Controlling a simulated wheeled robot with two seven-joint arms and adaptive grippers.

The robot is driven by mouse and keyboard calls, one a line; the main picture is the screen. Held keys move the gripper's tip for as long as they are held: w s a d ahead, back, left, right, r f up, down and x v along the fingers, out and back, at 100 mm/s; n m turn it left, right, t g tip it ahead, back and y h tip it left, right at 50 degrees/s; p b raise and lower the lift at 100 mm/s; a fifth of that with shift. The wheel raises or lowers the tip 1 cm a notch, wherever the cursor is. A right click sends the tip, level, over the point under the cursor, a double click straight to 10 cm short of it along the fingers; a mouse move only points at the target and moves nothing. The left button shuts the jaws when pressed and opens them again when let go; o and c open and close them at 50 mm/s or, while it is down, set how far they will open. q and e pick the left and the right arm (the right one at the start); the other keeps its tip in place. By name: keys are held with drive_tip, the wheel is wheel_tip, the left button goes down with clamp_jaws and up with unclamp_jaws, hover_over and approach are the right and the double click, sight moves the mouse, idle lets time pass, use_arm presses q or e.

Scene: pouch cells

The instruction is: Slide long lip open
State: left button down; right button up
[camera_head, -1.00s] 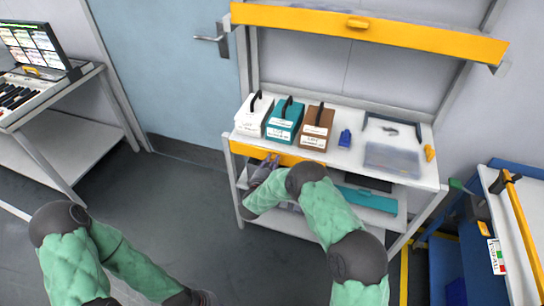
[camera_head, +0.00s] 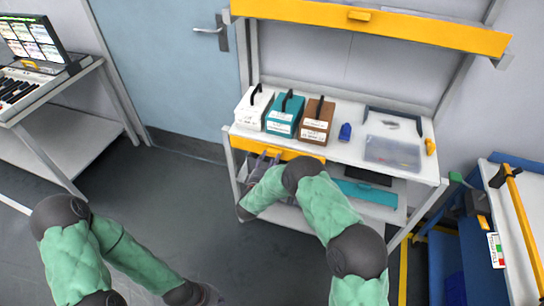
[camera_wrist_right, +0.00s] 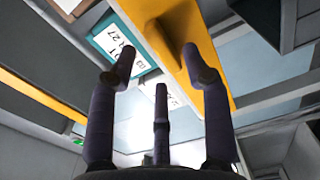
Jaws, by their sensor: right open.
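A yellow lip (camera_head: 285,153) runs along the front edge under the left part of the white bench top. In the right wrist view the yellow lip (camera_wrist_right: 207,82) lies diagonally past the fingers, with a raised yellow grip (camera_wrist_right: 176,38) on it. My right gripper (camera_head: 263,160) is at the left part of this lip, partly hidden by my arm. In the wrist view my right gripper (camera_wrist_right: 160,72) has its fingers apart and empty, just short of the grip; contact is not clear. My left gripper (camera_head: 207,296) hangs low at the bottom edge, its fingers unclear.
On the bench top (camera_head: 345,152) stand white (camera_head: 253,108), teal (camera_head: 284,115) and brown (camera_head: 317,122) cases, a blue item (camera_head: 345,132) and a clear tray (camera_head: 392,153). Another long yellow lip (camera_head: 375,25) spans the shelf above. The floor at left is clear.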

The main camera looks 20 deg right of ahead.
drive_tip(key=v, duration=0.9)
drive_tip(key=shift+s+a, duration=0.15)
drive_tip(key=shift+s, duration=0.05)
drive_tip(key=s+f+m+g+y+p, duration=0.1)
drive_tip(key=s+f+m+g+y, duration=0.25)
drive_tip(key=f, duration=0.35)
drive_tip(key=s+f+m+g+y, duration=0.2)
drive_tip(key=s+f+y, duration=0.25)
drive_tip(key=f, duration=0.25)
drive_tip(key=s+a+f+m+g+y, duration=0.1)
drive_tip(key=s+m+g+y, duration=0.1)
drive_tip(key=s, duration=0.6)
drive_tip(key=s+a+f+m+g+y+p, duration=0.1)
drive_tip(key=s+m+g+y, duration=0.1)
drive_tip(key=s, duration=0.6)
drive_tip(key=s+a+m+g+y, duration=0.1)
drive_tip(key=s+m+g+y, duration=0.1)
drive_tip(key=s+m+g, duration=0.2)
drive_tip(key=s+g, duration=0.1)
drive_tip(key=s, duration=0.2)
drive_tip(key=shift+s+a+f, duration=0.15)
drive_tip(key=shift+s+f, duration=0.25)
